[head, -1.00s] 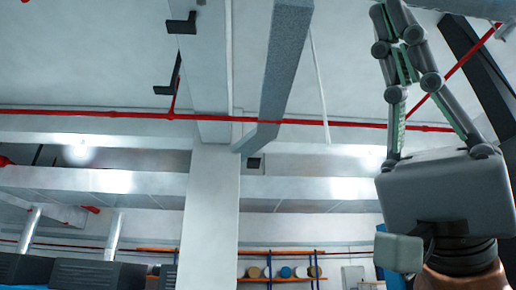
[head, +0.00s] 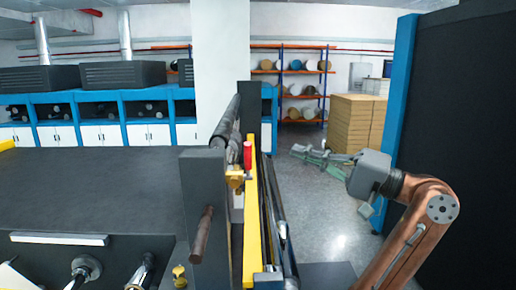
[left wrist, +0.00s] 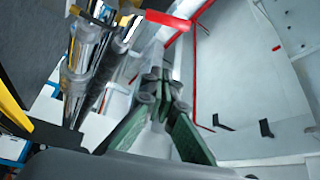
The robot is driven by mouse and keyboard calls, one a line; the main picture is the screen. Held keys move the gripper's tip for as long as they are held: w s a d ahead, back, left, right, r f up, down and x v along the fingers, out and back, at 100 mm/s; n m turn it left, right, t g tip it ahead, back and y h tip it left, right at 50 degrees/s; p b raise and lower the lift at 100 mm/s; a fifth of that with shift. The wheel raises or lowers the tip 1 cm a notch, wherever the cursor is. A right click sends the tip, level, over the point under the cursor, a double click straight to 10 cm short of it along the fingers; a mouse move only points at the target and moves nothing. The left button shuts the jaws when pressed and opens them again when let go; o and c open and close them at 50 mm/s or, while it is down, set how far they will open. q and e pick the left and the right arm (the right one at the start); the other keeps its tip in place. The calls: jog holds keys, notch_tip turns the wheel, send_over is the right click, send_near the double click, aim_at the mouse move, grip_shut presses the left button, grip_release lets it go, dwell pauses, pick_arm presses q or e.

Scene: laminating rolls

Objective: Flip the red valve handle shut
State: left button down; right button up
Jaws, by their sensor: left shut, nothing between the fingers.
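The red valve handle (head: 247,156) stands upright above a brass-coloured valve body (head: 235,180) at the near end of the roller machine. In the left wrist view the red handle (left wrist: 167,19) shows near the top, beyond the fingertips. My left gripper (head: 298,150) is to the right of the handle, with its fingers pointing left towards the machine. It is shut and empty, and a gap separates it from the handle. In the left wrist view its fingers (left wrist: 160,82) come together. My right gripper is not in view.
A grey post (head: 205,215) and yellow rail (head: 251,225) stand beside the valve, with long rollers (head: 228,130) behind. A dark panel with a blue edge (head: 397,100) borders the right side. Stacked boxes (head: 356,122) stand farther back. Open floor lies between the machine and panel.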

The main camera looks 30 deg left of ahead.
aim_at(248, 161)
pick_arm(q)
jog(key=shift+s+r, duration=0.1)
jog(key=a+r+p, duration=0.2)
jog(key=a, duration=0.8)
jog(key=s, duration=0.1)
jog(key=s+d+f, duration=0.1)
jog(key=s+p, duration=0.1)
jog(key=s, duration=0.1)
jog(key=shift+d+f, duration=0.15)
jog(key=shift+f, duration=0.2)
jog(key=shift+d, duration=0.2)
